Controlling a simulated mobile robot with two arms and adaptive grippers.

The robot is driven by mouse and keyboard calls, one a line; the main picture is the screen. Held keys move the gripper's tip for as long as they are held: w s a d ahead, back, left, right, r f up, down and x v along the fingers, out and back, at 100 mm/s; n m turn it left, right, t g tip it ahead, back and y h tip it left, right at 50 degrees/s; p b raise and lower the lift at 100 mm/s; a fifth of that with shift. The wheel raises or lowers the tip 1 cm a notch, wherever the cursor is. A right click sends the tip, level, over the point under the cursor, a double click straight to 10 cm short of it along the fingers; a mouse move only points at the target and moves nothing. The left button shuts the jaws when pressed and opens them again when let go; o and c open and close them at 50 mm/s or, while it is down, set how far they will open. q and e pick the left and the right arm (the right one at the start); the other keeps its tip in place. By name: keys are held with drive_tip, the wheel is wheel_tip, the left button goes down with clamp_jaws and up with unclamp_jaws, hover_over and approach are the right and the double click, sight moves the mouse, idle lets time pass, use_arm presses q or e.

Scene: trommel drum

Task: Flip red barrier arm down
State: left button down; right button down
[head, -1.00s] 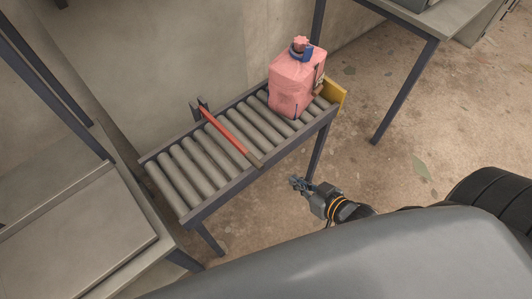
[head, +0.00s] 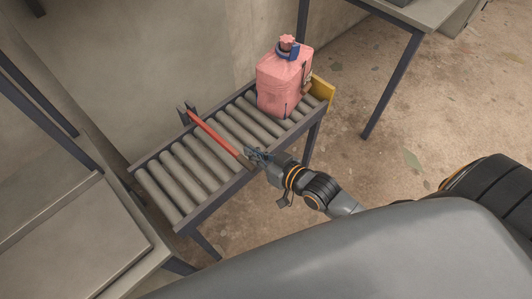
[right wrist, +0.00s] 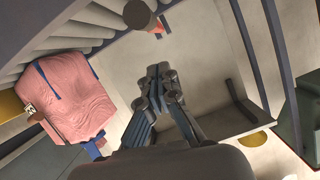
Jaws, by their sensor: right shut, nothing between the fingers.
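The red barrier arm (head: 214,133) spans the roller conveyor from a dark bracket on its far rail toward the near rail. I cannot tell its height above the rollers. My right gripper (head: 254,154) is at the near end of the barrier arm, shut and empty; whether it touches the arm is unclear. In the right wrist view my right gripper's fingers (right wrist: 163,72) are together, with a small red piece (right wrist: 158,30) beyond them, probably part of the arm. My left gripper is not in view.
A pink jerrycan (head: 284,80) stands on the conveyor (head: 207,205), right of the arm, against a yellow end plate (head: 322,88). The jerrycan also shows in the right wrist view (right wrist: 68,95). A grey table (head: 75,240) is at left. Floor at right is open.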

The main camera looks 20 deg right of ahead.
sight(254, 166)
drive_tip(key=shift+s+a+f, duration=0.1)
drive_tip(key=shift+s+f, duration=0.15)
drive_tip(key=shift+f, duration=0.6)
drive_tip(key=shift+s+a+f, duration=0.1)
drive_tip(key=shift+s+f, duration=0.1)
drive_tip(key=shift+f, duration=0.6)
